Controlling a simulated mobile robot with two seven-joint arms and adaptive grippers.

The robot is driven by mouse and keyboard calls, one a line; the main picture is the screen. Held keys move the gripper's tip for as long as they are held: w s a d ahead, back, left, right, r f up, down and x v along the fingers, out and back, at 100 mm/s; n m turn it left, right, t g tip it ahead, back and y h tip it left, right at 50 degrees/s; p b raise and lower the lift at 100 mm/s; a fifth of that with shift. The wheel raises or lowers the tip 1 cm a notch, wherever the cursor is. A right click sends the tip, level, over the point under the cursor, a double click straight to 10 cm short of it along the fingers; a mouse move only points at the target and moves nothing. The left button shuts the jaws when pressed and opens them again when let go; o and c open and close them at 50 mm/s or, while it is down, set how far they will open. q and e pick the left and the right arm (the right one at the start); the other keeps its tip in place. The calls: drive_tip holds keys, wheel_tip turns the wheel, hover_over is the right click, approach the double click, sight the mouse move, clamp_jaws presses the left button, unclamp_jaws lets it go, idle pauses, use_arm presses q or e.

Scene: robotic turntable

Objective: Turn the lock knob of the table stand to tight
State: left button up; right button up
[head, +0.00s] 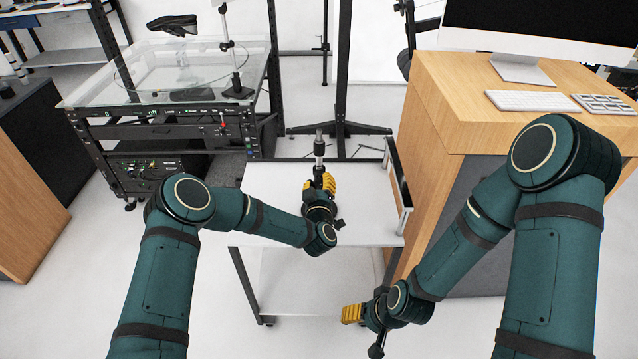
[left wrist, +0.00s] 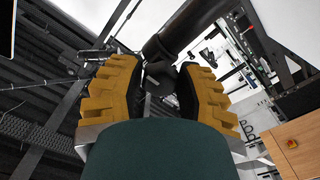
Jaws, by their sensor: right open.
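The table stand (head: 319,146) is a slim upright post with a grey top and a dark lower part on the small white table. Its base is mostly hidden by my left gripper (head: 320,184). That gripper has yellow fingers and is at the post's lower part. In the left wrist view, its fingers (left wrist: 158,80) are apart on either side of a dark rounded part (left wrist: 160,74), which looks like the lock knob. I cannot tell whether they touch it. A thick dark tube (left wrist: 188,25) runs up behind it. My right gripper (head: 352,314) is open and empty, low in front of the table.
The white table (head: 270,205) has bare room left of the stand. A wooden desk (head: 480,90) stands at the right. A glass-topped black equipment rack (head: 165,115) stands behind left.

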use_arm(q)
clamp_jaws()
drive_tip(key=shift+m, duration=0.4)
use_arm(e)
drive_tip(key=shift+f, duration=0.2)
use_arm(q)
drive_tip(key=m+b, duration=0.2)
drive_tip(key=m, duration=0.2)
drive_tip(key=shift+m+b, duration=0.8)
drive_tip(key=shift+m, duration=0.4)
drive_tip(key=m+b, duration=0.2)
drive_tip(key=m, duration=0.3)
drive_tip(key=shift+b, duration=0.4)
drive_tip(key=m+b, duration=0.1)
drive_tip(key=m, duration=0.2)
drive_tip(key=shift+d, duration=0.1)
drive_tip(key=shift+m+b, duration=0.4)
drive_tip(key=shift+m, duration=1)
use_arm(e)
wheel_tip(320, 180, down, 8)
drive_tip(key=s, duration=0.1)
drive_tip(key=shift+s+a+g, duration=0.25)
drive_tip(key=shift+s+g, duration=0.05)
drive_tip(key=shift+s, duration=0.1)
drive_tip(key=shift+f, duration=0.1)
